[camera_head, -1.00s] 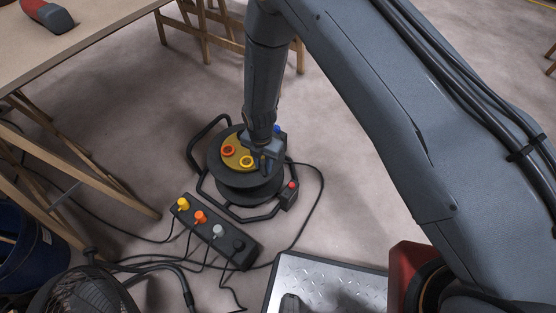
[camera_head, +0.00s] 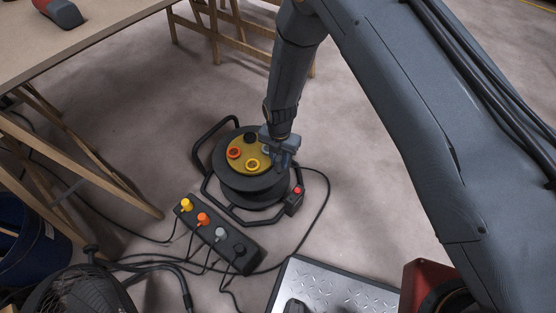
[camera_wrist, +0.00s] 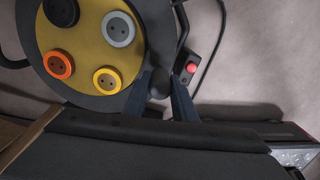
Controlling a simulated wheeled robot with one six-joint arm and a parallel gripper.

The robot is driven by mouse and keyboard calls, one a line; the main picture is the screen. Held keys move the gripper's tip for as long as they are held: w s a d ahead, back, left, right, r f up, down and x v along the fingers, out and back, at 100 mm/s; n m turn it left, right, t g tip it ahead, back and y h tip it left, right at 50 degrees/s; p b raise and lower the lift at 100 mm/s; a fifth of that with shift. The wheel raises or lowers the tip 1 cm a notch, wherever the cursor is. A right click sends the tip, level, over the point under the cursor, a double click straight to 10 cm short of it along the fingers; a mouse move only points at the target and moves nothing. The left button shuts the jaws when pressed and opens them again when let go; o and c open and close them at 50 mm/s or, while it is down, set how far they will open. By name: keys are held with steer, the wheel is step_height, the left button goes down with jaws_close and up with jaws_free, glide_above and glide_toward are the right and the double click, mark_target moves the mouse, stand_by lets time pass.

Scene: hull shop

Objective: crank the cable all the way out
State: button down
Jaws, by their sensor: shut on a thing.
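The cable reel (camera_head: 245,187) stands on the floor in a black tubular frame. Its yellow face (camera_head: 239,164) carries orange, yellow, grey and black sockets. My gripper (camera_head: 284,158) is at the right rim of the face. In the wrist view my gripper (camera_wrist: 158,88) has its two blue fingers on either side of a dark round crank knob (camera_wrist: 158,80), shut on it. The knob's lower part and its arm are hidden. The black cable (camera_head: 325,200) leaves near the reel's right side and curves over the floor. How much is still wound is hidden.
A box with a red button (camera_head: 297,191) sits on the frame's right. A strip with coloured plugs (camera_head: 217,236) lies in front, with cables around it. A table (camera_head: 90,40) stands left, a blue bin (camera_head: 30,245) and a fan (camera_head: 85,295) lower left. Floor behind the reel is clear.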

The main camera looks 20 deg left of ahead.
steer(key=c, duration=1.5)
jaws_free()
steer(key=shift+d, duration=0.1)
steer(key=shift+o, duration=0.2)
step_height(320, 180, up, 8)
steer(key=shift+f+p, duration=0.1)
steer(key=shift+p, duration=0.65)
